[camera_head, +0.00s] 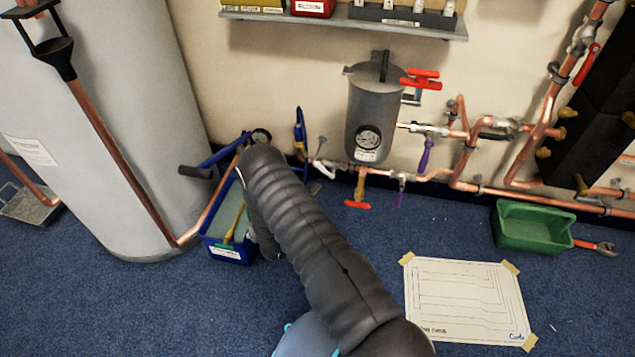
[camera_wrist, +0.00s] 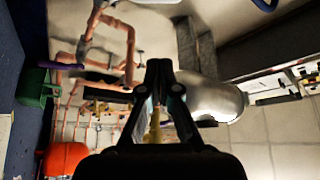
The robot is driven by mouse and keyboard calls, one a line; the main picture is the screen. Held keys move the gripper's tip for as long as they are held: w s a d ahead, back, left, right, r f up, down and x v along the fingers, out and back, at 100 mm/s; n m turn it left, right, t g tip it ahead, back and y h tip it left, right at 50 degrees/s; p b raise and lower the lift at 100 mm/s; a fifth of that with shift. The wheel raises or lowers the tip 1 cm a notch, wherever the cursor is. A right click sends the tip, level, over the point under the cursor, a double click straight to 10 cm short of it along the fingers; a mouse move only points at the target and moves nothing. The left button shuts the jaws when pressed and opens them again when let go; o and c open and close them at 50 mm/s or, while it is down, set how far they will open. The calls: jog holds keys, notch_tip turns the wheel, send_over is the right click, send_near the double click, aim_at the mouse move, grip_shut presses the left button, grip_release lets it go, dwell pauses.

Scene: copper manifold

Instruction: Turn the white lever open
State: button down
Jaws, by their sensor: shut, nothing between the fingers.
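A small pale lever (camera_head: 323,168) sits on the low copper pipe left of the grey canister in the head view; it is the nearest thing to a white lever, though its exact shape and angle are too small to tell. I cannot pick it out in the wrist view. My gripper (camera_wrist: 158,64) shows in the wrist view, its two dark fingers drawn together at the tips with nothing held. In the head view my black arm hides the gripper. A yellow handle (camera_wrist: 155,132) shows behind the fingers.
The grey canister (camera_head: 374,115) with a gauge and red handle is on the wall; a silver cylinder (camera_wrist: 212,99) shows in the wrist view. A blue-handled valve (camera_head: 299,130), purple handle (camera_head: 425,155), blue bin (camera_head: 230,247) and green tray (camera_head: 530,228) are near. Floor right is partly clear.

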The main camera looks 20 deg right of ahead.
aim_at(325, 171)
jog(key=w+d, duration=0.3)
jog(key=w+d+r, duration=0.1)
jog(key=w+d, duration=0.2)
jog(key=shift+r, duration=0.15)
jog(key=shift+w+a+f, duration=0.35)
jog(key=shift+w+f, duration=0.05)
jog(key=shift+f, duration=0.05)
